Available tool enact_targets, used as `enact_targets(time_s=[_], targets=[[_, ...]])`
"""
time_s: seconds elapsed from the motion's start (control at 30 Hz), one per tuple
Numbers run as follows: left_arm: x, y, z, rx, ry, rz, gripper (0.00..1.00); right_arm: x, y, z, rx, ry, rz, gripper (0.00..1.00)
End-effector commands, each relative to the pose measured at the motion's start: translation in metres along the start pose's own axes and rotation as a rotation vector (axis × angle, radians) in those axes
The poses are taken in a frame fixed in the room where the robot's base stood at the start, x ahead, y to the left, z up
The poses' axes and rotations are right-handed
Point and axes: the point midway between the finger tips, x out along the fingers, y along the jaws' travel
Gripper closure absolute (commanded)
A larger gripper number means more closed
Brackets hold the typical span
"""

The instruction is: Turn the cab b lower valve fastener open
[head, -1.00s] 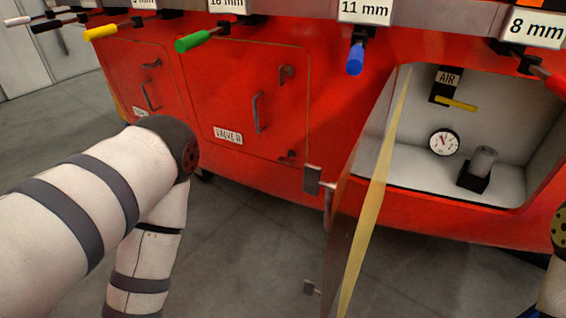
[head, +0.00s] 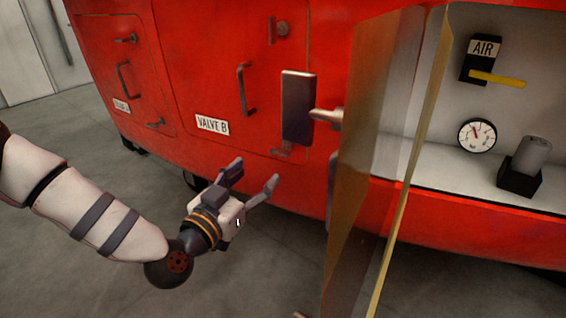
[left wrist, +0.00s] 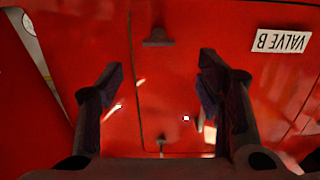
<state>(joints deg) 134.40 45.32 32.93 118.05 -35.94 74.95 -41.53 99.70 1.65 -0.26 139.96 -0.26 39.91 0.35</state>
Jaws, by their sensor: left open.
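The VALVE B door (head: 222,70) is a shut red panel with a handle and a label (head: 212,123). Its lower fastener (head: 281,151) is a small dark piece at the door's lower right, partly hidden behind a dark plate in the head view. It seems to be the dark fastener (left wrist: 158,38) in the upside-down left wrist view, beyond the fingertips. My left gripper (head: 250,177) is open and empty, below and left of that fastener, apart from it. The open fingers also frame red panel in the left wrist view (left wrist: 162,70).
An open door (head: 385,150) with a dark plate (head: 298,107) stands out close right of the fastener. Behind it is a white compartment with a gauge (head: 477,135) and a yellow AIR lever (head: 497,78). The upper fastener (head: 280,31) is above. Grey floor below is clear.

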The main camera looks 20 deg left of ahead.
Motion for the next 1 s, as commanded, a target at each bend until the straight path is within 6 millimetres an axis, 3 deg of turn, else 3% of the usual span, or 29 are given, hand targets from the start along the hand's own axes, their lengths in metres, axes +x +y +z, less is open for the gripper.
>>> enact_targets(time_s=[0.43,0.6,0.83,1.0], targets=[[0.099,0.001,0.002,-0.002,-0.005,0.002,0.40,0.015,0.000,-0.003,0.000,-0.019,0.001,0.60],[0.114,0.002,0.002,-0.003,-0.007,0.002,0.40,0.016,0.000,-0.003,0.000,-0.021,0.001,0.60],[0.115,0.002,0.001,-0.004,-0.007,0.003,0.40,0.016,0.000,-0.003,0.000,-0.021,0.001,0.60],[0.115,0.002,0.001,-0.004,-0.008,0.003,0.76,0.016,0.000,-0.003,0.000,-0.020,0.001,0.60]])
